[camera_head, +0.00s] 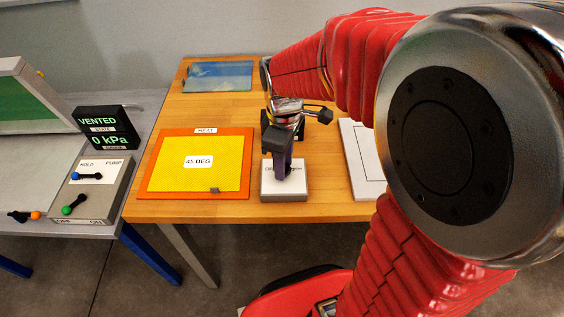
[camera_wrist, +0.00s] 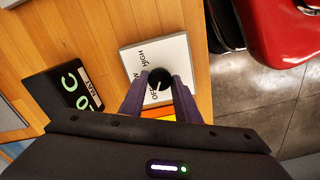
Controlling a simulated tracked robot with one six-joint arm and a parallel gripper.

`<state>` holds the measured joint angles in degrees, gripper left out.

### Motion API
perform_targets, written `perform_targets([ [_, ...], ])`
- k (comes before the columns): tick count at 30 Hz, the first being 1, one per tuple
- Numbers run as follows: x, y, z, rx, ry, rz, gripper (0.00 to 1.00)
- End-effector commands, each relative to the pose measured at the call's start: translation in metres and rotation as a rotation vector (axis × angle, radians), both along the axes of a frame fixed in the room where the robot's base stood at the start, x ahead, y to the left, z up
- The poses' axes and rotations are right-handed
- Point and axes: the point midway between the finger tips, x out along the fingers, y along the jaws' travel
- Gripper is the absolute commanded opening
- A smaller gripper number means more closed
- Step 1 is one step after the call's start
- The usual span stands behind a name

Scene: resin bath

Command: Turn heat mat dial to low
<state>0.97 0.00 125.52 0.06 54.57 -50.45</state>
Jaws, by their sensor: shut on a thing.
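The heat mat dial is a round black knob (camera_wrist: 159,79) with a white pointer line, on a white control box (camera_wrist: 184,46) marked OFF and HIGH, with a middle label partly hidden. My gripper (camera_wrist: 160,90) has its two purple fingers closed on either side of the knob. I cannot tell for sure which label the pointer faces. In the head view my gripper (camera_head: 284,172) reaches down onto the white box (camera_head: 270,194) and hides the knob. The heat mat (camera_head: 171,173) lies left of the box, yellow with an orange border and a "45 DEG" label.
A black display (camera_wrist: 65,92) marked MAT and C stands beside the box. A white panel (camera_head: 358,160) lies right of my gripper, partly behind my arm. A pump box (camera_head: 92,190) and a VENTED 0 kPa gauge (camera_head: 106,128) stand on the left table. A bluish sheet (camera_head: 217,76) lies at the back.

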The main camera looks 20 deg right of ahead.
Motion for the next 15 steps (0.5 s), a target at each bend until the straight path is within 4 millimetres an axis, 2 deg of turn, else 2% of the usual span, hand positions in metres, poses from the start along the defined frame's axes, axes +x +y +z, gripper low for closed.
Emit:
perform_targets([
  [15,0.0016,0.0008,0.0008,-0.002,-0.005,-0.065,0.07],
])
